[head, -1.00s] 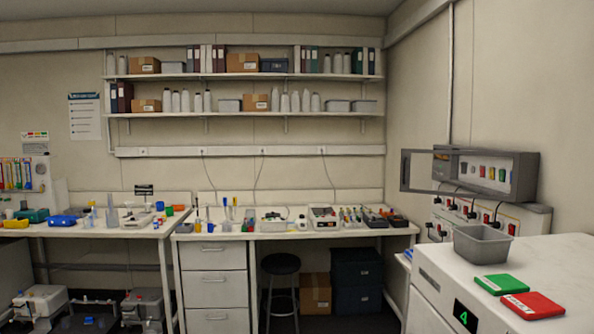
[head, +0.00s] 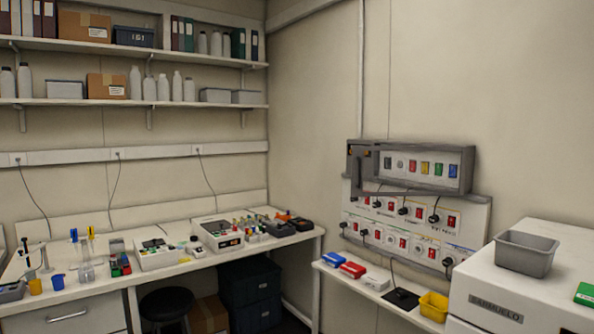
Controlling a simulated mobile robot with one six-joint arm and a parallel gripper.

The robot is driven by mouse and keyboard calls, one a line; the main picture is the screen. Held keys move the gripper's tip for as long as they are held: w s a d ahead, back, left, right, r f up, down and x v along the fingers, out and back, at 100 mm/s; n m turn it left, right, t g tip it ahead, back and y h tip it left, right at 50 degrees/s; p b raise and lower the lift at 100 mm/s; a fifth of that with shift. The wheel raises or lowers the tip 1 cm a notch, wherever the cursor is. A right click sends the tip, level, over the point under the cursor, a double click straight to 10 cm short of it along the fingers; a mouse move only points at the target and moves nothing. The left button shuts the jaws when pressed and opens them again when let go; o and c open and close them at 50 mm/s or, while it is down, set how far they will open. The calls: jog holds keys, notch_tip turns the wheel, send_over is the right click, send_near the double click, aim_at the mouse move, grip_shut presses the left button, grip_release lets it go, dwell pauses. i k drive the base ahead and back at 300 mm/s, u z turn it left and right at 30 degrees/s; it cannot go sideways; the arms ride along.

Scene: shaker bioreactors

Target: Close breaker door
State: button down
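The grey breaker box (head: 425,187) is mounted on the right wall in the head view. Its front is uncovered, and a row of coloured breaker switches (head: 425,168) shows inside, including red, yellow, green and blue ones. The breaker door (head: 376,163) stands open at the box's left side, swung out from the wall. It appears narrow and dark from this angle, with its edge overlapping the left end of the box. My gripper is not in view, and nothing touches the door.
Socket panels with red switches and plugged cables (head: 400,228) sit below the box. Under them a narrow shelf (head: 330,270) holds small boxes and a yellow bin (head: 434,305). A white machine (head: 500,290) with a grey tub (head: 526,252) stands at the right. A workbench (head: 200,262) is at the left.

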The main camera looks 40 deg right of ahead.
aim_at(358, 151)
jog(key=z, duration=0.6)
jog(key=i, duration=0.9)
jog(key=z, duration=0.65)
jog(key=k, duration=0.9)
jog(key=z, duration=0.15)
jog(key=i, duration=0.95)
jog(key=u, duration=0.1)
